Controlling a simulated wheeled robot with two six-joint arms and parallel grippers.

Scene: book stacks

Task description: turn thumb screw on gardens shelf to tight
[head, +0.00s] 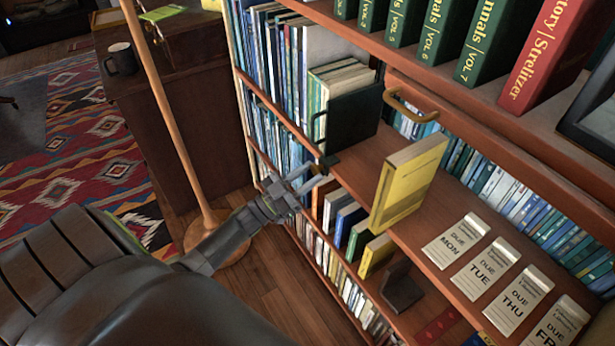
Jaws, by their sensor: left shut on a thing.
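My left gripper (318,177) reaches in from the left to the front edge of the middle shelf (372,150). Its fingers are shut on a small dark part at that edge, which appears to be the thumb screw (328,161). The fingers hide most of it, so I cannot tell how far it is turned. A black bookend (352,117) stands on the shelf just behind, against several green and pale books (340,78). No shelf label for gardens is readable. My right gripper is out of view.
A yellow book (408,180) stands upright right of my gripper, near the shelf's front edge. Several due-day cards (457,240) lie further right. A wooden pole (160,100) rises left of the bookcase.

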